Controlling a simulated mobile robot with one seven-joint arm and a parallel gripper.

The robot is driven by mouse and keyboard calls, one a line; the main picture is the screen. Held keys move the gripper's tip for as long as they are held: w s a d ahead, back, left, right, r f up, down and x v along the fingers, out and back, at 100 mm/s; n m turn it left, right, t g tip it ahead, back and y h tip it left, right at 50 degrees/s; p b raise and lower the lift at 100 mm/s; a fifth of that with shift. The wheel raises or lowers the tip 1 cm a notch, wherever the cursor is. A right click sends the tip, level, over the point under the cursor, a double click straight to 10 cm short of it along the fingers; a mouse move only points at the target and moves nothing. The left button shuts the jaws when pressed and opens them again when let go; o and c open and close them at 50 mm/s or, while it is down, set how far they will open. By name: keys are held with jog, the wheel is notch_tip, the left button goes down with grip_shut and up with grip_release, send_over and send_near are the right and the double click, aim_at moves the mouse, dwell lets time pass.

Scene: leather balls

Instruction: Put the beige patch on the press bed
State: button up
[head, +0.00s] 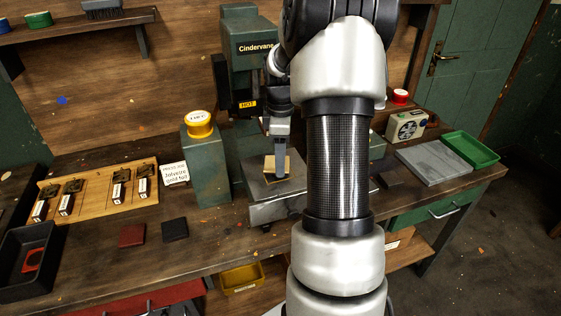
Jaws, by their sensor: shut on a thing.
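My gripper (281,174) points down over the press bed and is shut on the beige patch. My arm hides the bed's right side.
A dark red patch (132,235) and a black patch (175,230) lie at the front left. A stamp board (100,190), grey slab (433,160) and green tray (468,149) flank the press.

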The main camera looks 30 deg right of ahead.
jog(key=shift+f, duration=0.65)
jog(key=shift+f, duration=0.2)
jog(key=o, duration=1)
jog(key=shift+o, duration=0.2)
jog(key=shift+r, duration=0.1)
notch_tip(320, 180, up, 12)
jog(key=shift+r+p, duration=0.15)
jog(key=shift+p, duration=0.25)
